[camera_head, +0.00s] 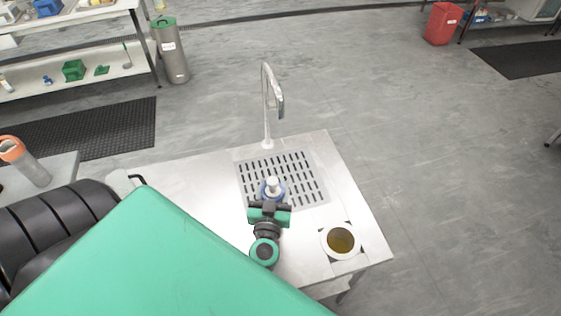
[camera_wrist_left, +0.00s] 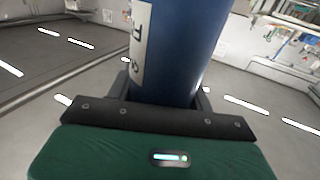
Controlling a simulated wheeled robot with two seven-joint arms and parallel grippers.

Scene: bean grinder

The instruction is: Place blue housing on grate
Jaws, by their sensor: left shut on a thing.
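The blue housing (camera_head: 272,188) is over the slotted metal grate (camera_head: 310,185); from above I see its blue rim and a pale top part. I cannot tell if it touches the grate or is held just above it. My left gripper (camera_head: 270,203) is shut on it from the near side. In the left wrist view the housing (camera_wrist_left: 185,50) is a large blue cylinder with a white lettered label, between the fingers. The housing and gripper cover part of the grate's near left area. My right gripper is not in view.
A faucet (camera_head: 270,105) rises behind the grate. A white-rimmed round opening, amber inside (camera_head: 341,240), is at the counter's right front. The metal counter (camera_head: 195,190) is bare left of the grate. A large green surface in the foreground hides the counter's front left.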

